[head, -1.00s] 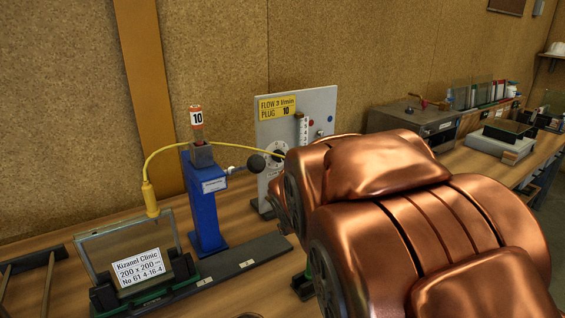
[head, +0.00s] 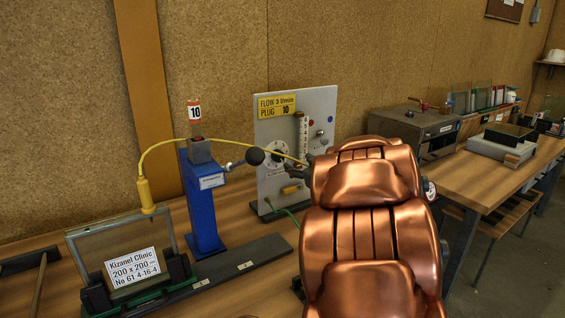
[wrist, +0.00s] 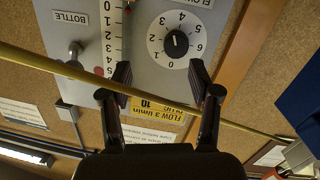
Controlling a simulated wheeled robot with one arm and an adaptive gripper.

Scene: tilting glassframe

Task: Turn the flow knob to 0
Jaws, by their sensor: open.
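The flow knob (wrist: 176,43) is a black knob on a white dial numbered 0 to 6, upside down in the wrist view. I cannot tell for sure which number its pointer marks. In the head view the dial (head: 276,150) is partly covered by the yellow hose on the grey panel (head: 318,105). My gripper (wrist: 160,72) is open. Its two black fingers point at the panel, apart from the knob, which lies ahead and towards the right finger in the picture.
A yellow hose (wrist: 85,76) crosses the wrist view at the fingers. A yellow label (wrist: 158,108) reads flow 3 l/min, plug 10. A blue post (head: 204,205) with a black-ball lever (head: 255,156) stands left of the panel. A framed glass unit (head: 125,255) stands front left.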

